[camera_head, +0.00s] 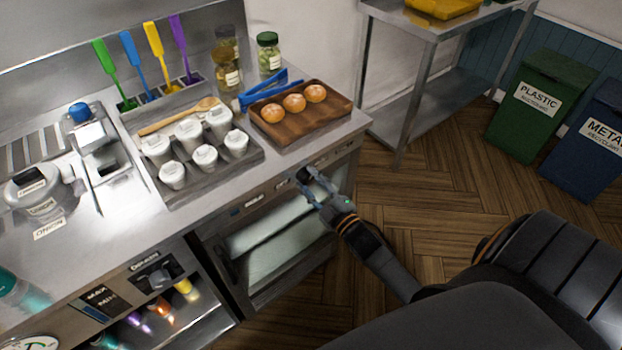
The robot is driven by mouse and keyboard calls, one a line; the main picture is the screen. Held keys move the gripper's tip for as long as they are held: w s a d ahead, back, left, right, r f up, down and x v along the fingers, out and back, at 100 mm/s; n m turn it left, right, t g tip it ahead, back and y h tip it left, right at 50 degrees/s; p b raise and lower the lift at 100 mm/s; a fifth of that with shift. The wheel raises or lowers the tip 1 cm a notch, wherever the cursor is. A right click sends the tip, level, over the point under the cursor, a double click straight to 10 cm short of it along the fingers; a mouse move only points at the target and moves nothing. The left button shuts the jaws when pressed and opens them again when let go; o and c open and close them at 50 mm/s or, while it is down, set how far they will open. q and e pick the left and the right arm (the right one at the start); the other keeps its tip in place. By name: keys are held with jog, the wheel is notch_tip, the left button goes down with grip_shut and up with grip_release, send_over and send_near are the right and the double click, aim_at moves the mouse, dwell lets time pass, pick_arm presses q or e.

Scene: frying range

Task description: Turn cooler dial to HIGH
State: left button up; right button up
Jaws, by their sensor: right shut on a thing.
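The cooler (280,243) is the steel unit under the counter, with a pale glass door and a narrow control strip (254,201) along its top front. My right gripper (309,181) reaches this strip from the lower right. Its fingers are shut on the dark cooler dial (302,174) near the strip's right part. The fingers hide much of the dial, and its setting is too small to read. My left gripper is not in view.
On the counter above stand a wooden tray (336,112) with three round buns, blue tongs (272,88), a tray of lidded white cups and glass jars. Green (532,125) and blue bins stand right. Wooden floor between is clear.

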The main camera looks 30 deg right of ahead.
jog(key=shift+m+p, duration=0.75)
jog(key=shift+m, duration=1.65)
jog(key=o, duration=1.2)
jog(key=shift+s, duration=0.1)
jog(key=s, duration=1.1)
jog(key=shift+s+f, duration=0.35)
jog(key=shift+s, duration=0.05)
